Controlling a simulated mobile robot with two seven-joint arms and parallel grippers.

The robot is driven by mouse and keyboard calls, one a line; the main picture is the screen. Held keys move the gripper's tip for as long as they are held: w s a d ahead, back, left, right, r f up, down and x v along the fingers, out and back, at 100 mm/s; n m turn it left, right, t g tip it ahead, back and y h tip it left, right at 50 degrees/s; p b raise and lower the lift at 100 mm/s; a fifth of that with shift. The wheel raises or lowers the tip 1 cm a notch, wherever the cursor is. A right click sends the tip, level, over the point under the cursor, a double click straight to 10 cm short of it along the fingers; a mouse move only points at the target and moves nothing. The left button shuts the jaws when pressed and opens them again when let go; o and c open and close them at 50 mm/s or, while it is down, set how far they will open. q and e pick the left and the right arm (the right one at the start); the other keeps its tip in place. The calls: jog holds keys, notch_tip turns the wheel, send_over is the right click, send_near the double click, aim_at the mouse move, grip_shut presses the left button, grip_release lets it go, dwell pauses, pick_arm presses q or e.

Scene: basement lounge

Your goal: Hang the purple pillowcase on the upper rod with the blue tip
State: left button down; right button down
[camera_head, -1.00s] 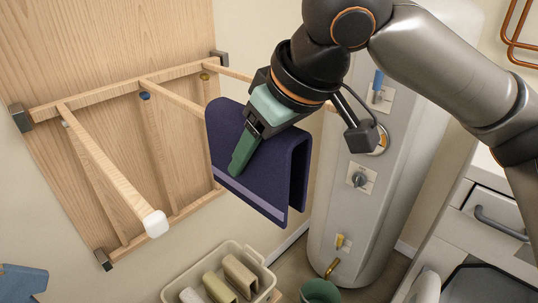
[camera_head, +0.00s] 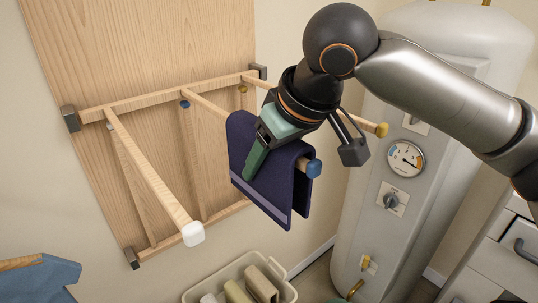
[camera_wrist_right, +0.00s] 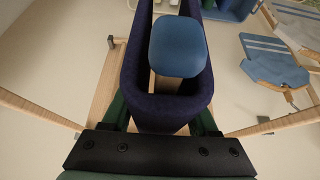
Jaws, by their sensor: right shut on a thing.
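The purple pillowcase (camera_head: 262,185) hangs folded over the upper rod with the blue tip (camera_head: 314,168), near its tip end. The blue tip sticks out past the cloth on the right. In the right wrist view the blue tip (camera_wrist_right: 178,47) shows inside the loop of the pillowcase (camera_wrist_right: 165,108), with cloth on both sides. My right gripper (camera_head: 255,160) is shut on the pillowcase from above, its green fingers against the cloth. Whether the cloth rests on the rod is hard to tell. My left gripper is not in view.
A white-tipped rod (camera_head: 193,233) is to the left and a yellow-tipped rod (camera_head: 381,129) to the right. A bin with rolled cloths (camera_head: 283,275) stands below. A grey tank (camera_head: 395,230) with a gauge is at the right. Blue cloth (camera_head: 55,277) hangs at lower left.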

jog(key=shift+c, duration=0.4)
grip_release()
